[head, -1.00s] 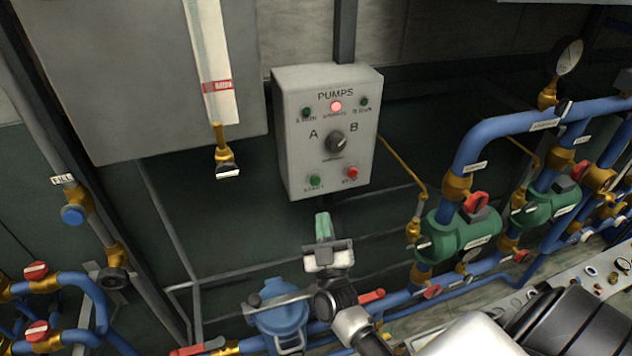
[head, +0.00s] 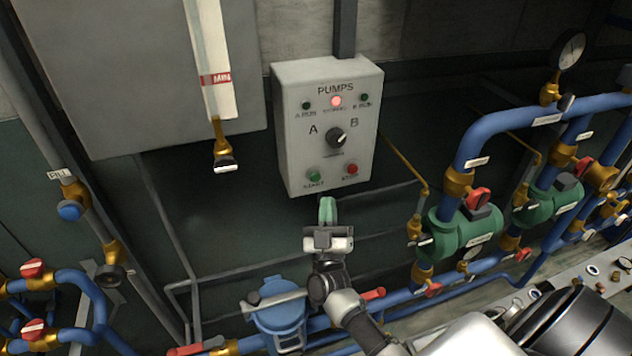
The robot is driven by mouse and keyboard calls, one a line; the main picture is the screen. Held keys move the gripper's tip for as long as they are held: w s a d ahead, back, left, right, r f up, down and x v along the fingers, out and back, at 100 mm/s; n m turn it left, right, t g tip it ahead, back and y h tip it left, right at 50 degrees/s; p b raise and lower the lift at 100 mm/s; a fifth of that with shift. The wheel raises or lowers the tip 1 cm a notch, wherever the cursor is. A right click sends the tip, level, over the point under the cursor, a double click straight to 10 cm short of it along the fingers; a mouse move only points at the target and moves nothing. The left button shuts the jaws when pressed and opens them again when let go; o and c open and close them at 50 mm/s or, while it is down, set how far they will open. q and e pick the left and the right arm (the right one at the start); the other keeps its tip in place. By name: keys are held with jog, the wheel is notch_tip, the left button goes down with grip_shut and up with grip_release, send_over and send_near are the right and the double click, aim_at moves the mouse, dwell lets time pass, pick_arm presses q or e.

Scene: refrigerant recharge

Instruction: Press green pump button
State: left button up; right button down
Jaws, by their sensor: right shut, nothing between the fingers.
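The grey pump control box (head: 300,150) hangs on the wall, labelled PUMPS. Its green start button (head: 314,176) is at the lower left of the panel. A red stop button (head: 352,169) is at the lower right. The black A/B selector knob (head: 336,136) is in the middle, and a red lamp (head: 336,101) glows at the top. My right gripper (head: 327,205) is shut and empty, with green fingertips pointing up just below the box, slightly right of the green button and apart from it in the picture. My left gripper is not in view.
Blue pipes with green pumps (head: 462,232) and a red valve handle (head: 478,198) stand to the right. A blue lidded unit (head: 280,318) is below, left of my right arm. A level gauge column (head: 215,80) hangs left of the box. The wall below the box is mostly clear.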

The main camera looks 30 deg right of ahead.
aim_at(315, 176)
jog(key=shift+w+d+b, duration=0.2)
jog(key=shift+w+b, duration=0.2)
jog(key=shift+w, duration=0.55)
jog(key=shift+w+d+b, duration=0.25)
jog(key=shift+w+b, duration=0.15)
jog(key=shift+w, duration=0.5)
jog(key=shift+w+d+b, duration=0.2)
jog(key=shift+w+b, duration=0.2)
jog(key=shift+w, duration=0.55)
jog(key=shift+w, duration=0.1)
jog(key=shift+w+d, duration=0.1)
jog(key=shift+w, duration=0.2)
jog(key=shift+w+d+b, duration=0.1)
jog(key=shift+w+b, duration=0.35)
jog(key=shift+b, duration=0.1)
jog(key=shift+s, duration=0.15)
dwell(0.5)
jog(key=shift+s+a+p, duration=0.2)
jog(key=shift+s+p, duration=0.4)
jog(key=shift+s, duration=0.15)
